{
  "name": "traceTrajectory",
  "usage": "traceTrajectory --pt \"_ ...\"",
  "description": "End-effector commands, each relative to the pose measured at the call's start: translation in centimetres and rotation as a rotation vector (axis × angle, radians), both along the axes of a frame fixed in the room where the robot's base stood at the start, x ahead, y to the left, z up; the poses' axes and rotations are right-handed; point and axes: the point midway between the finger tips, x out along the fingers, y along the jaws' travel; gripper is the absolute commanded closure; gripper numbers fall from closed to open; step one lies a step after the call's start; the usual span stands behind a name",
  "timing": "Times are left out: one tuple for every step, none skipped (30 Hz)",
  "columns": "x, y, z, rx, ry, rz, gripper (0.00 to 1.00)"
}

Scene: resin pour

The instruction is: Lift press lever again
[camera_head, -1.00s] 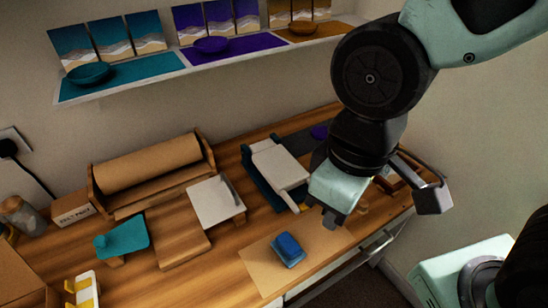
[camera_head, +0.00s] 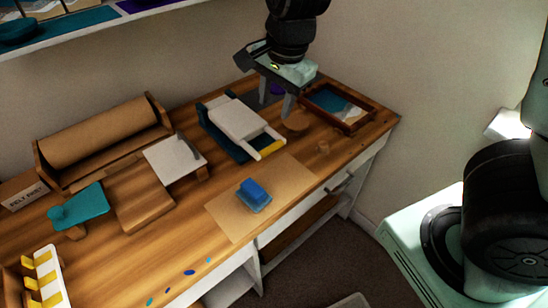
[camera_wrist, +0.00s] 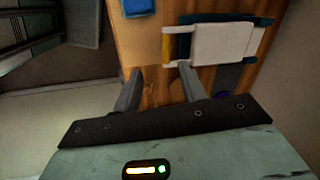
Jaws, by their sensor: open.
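The press (camera_head: 232,122) has a dark teal base and a white top plate. Its white lever, with a yellow grip (camera_head: 271,148), extends low over the front right side toward the bench edge. My gripper (camera_head: 276,97) is open and empty, pointing down just right of the press, apart from the lever. In the wrist view, my gripper (camera_wrist: 160,70) has its two fingers spread over the wood. There the press (camera_wrist: 225,43) lies beyond the fingers, with the yellow grip (camera_wrist: 166,47) at its left end.
A blue block (camera_head: 254,194) sits on a brown sheet (camera_head: 228,214) in front of the press. A white board (camera_head: 172,158) is left.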

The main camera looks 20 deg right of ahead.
Motion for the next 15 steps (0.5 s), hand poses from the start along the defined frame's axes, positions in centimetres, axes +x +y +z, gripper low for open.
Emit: traceTrajectory --pt "1.0 -0.6 -0.6 0.0 -0.008 -0.073 0.59" --pt "1.4 -1.0 -0.7 0.0 -0.011 -0.111 0.59" --pt "1.8 -1.3 -0.7 0.001 -0.015 -0.148 0.59" --pt "2.0 -1.5 -0.8 0.002 -0.018 -0.168 0.59" --pt "2.2 -1.6 -0.8 0.002 -0.019 -0.181 0.59" --pt "2.3 -1.7 -1.0 0.002 -0.02 -0.191 0.59" --pt "2.4 -1.7 -1.2 0.002 -0.019 -0.194 0.59" --pt "2.4 -1.7 -1.5 0.001 -0.02 -0.195 0.59" --pt "2.5 -1.7 -2.0 0.001 -0.019 -0.196 0.59" --pt "2.5 -1.6 -2.4 0.001 -0.018 -0.195 0.59" --pt "2.6 -1.6 -2.9 0.001 -0.017 -0.194 0.59" --pt "2.7 -1.6 -3.7 0.001 -0.017 -0.195 0.59" --pt "2.8 -1.6 -4.2 0.0 -0.016 -0.195 0.59" --pt "2.9 -1.5 -4.9 0.0 -0.016 -0.193 0.59" --pt "3.1 -1.5 -5.7 0.0 -0.016 -0.195 0.59"
